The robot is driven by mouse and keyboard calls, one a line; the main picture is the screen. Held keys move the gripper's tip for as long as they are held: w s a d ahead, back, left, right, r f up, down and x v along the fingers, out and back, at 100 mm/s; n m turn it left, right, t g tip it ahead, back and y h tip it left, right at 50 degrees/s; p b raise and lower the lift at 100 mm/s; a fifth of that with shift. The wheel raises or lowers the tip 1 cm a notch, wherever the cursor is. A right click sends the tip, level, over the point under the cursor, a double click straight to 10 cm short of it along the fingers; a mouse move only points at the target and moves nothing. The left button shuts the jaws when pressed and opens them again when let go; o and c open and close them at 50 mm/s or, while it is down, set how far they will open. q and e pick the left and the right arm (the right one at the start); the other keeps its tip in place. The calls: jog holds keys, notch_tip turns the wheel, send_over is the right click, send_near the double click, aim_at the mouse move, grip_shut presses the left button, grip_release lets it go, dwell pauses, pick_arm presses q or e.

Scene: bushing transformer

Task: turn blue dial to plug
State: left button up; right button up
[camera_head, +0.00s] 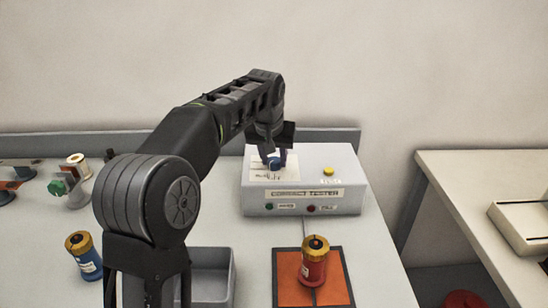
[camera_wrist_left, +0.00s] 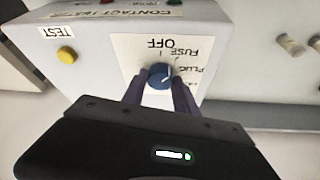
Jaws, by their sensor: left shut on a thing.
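The blue dial (camera_wrist_left: 160,75) sits on a white label plate marked OFF, FUSE and PLUG on the contact tester (camera_head: 318,202). In the left wrist view its pale pointer mark slants toward the side with the PLUG and FUSE words; I cannot tell which exactly. My left gripper (camera_head: 275,158) reaches down onto the tester's top. Its two fingers (camera_wrist_left: 161,92) are shut on the dial, one on each side. In the head view the dial is mostly hidden by the fingers. My right gripper is not in view.
The tester has a yellow TEST button (camera_head: 328,171). A red bushing (camera_head: 313,265) stands on an orange mat (camera_head: 288,288). A blue bushing (camera_head: 85,258) stands at left. A grey bin (camera_head: 233,262) is in front. A side table (camera_head: 470,190) is at right.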

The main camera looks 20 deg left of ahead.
pick_arm(q)
jog(key=shift+r+m, duration=0.1)
jog(key=shift+m, duration=0.3)
grip_shut()
jog(key=m+h+p, duration=0.1)
jog(key=m, duration=0.1)
jog(key=m+p, duration=0.1)
jog(key=shift+a+r+m+h+p, duration=0.1)
jog(key=shift+a+m+h+p, duration=0.1)
jog(key=shift+m+h+p, duration=0.8)
jog(key=shift+m+p, duration=0.15)
jog(key=shift+m, duration=0.85)
jog(key=o, duration=1.2)
grip_release()
jog(key=shift+f, duration=0.2)
jog(key=v, duration=0.8)
jog(key=shift+w+b, duration=0.15)
jog(key=shift+b, duration=0.15)
